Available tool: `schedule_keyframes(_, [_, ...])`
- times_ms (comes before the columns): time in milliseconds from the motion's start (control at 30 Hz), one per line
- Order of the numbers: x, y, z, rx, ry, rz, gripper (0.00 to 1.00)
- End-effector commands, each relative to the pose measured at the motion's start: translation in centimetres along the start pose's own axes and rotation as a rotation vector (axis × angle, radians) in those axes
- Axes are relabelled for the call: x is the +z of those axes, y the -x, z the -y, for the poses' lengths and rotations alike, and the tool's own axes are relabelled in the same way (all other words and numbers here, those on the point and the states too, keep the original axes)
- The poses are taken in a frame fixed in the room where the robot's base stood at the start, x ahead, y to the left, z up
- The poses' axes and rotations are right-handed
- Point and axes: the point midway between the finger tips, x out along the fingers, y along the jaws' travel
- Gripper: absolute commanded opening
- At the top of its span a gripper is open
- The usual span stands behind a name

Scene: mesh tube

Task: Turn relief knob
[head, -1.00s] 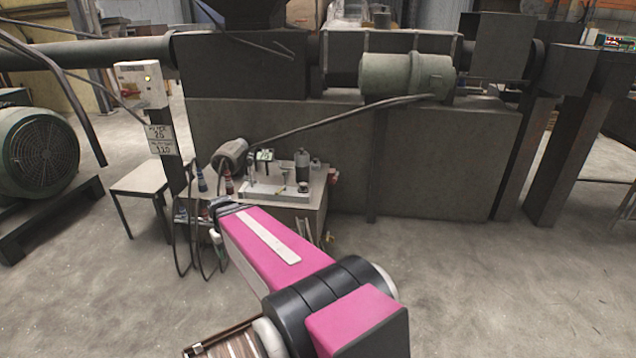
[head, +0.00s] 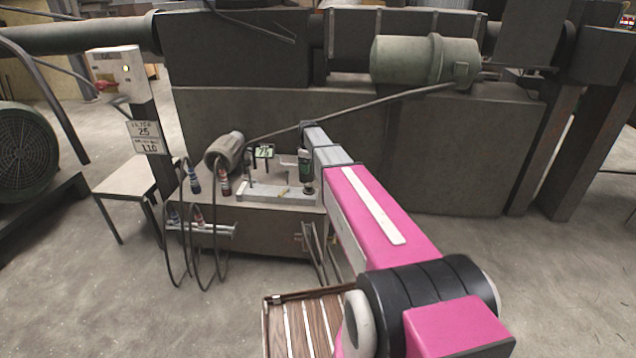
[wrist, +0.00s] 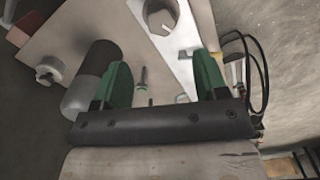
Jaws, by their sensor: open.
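My gripper (head: 305,168) is above the right end of the white manifold block (head: 258,194) on the hydraulic unit. In the wrist view its two green fingers (wrist: 163,82) stand wide apart. A thin upright stem (wrist: 142,78) shows between them, nearer the left finger, and appears untouched. A pale round knob-like part (wrist: 50,72) lies left of the fingers, and a ring-shaped fitting (wrist: 160,16) sits on the white plate above them. I cannot tell for sure which part is the relief knob. My arm and gripper hide the unit's right end in the head view.
A grey motor (head: 224,152) and a green-faced gauge (head: 264,153) stand on the unit's top. Black hoses (head: 192,250) hang at its left. A dark cylinder (wrist: 92,78) is close beside the left finger. A large machine (head: 440,150) stands behind.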

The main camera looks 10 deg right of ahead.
Motion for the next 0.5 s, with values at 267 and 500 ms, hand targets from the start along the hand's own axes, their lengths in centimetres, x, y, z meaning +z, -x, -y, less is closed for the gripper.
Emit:
schedule_keyframes(267, [0.0, -4.9, 0.0, -0.002, -0.002, 0.001, 0.67])
schedule_keyframes(500, [0.0, -8.4, 0.0, -0.001, -0.003, 0.001, 0.67])
